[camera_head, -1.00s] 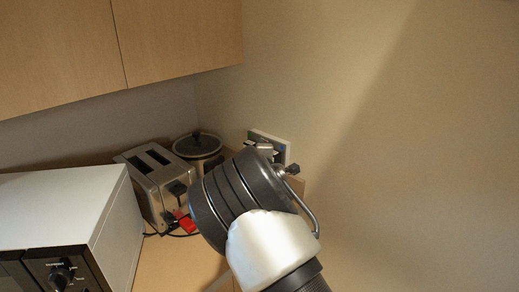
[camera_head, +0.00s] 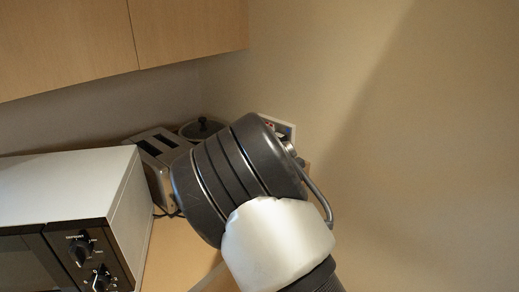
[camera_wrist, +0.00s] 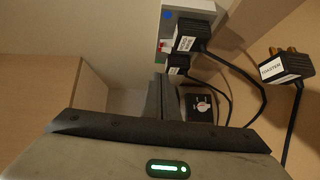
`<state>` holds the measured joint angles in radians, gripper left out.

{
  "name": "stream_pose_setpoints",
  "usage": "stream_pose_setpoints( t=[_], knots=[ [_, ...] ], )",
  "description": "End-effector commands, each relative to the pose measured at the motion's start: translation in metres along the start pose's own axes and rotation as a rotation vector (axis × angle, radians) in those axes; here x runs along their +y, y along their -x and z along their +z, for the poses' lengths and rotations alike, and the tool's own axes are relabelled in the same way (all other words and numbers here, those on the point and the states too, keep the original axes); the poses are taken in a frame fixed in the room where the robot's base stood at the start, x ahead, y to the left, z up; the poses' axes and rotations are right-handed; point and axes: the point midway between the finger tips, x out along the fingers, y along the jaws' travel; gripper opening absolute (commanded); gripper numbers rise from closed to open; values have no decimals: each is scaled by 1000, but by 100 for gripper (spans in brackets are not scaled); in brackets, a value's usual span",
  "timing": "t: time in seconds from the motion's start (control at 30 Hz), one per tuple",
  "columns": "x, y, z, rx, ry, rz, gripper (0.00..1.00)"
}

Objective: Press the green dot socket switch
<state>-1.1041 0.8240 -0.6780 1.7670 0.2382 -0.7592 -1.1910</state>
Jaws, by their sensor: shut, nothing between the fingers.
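The socket panel (camera_wrist: 171,30) is on the wall at the top of the wrist view, with a blue dot near its upper end and a red mark lower down. A small greenish patch lies just below the red mark; I cannot clearly make out the green dot or its switch. Two black plugs (camera_wrist: 190,37) sit in the panel and hide part of it. My gripper (camera_wrist: 160,84) is shut and empty, its dark fingers pointing toward the panel's lower end. Contact cannot be told. In the head view, my arm hides most of the panel (camera_head: 285,127).
A loose plug labelled toaster (camera_wrist: 286,67) lies right of the panel, with black cables running down. A toaster (camera_head: 157,143), a lidded pot (camera_head: 201,129) and a microwave (camera_head: 75,190) crowd the counter's left. Wooden cupboards (camera_head: 180,30) hang above. The right wall is bare.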

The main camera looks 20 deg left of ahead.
Motion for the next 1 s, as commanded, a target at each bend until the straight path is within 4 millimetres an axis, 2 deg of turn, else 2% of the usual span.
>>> stream_pose_setpoints(
  t=[0.1, 0.3, 0.8, 0.87, 0.93, 1.0],
  knots=[
    [-1, 22, -2, 3, 0, -1, 0],
    [0, 41, -2, 4, 0, 0, 0],
    [0, 44, -2, 3, 0, -1, 0],
    [2, 45, 3, -7, -15, -8, 0],
    [7, 48, 20, -37, -70, -36, 0],
    [16, 55, 50, -90, -177, -89, 0]
  ],
)
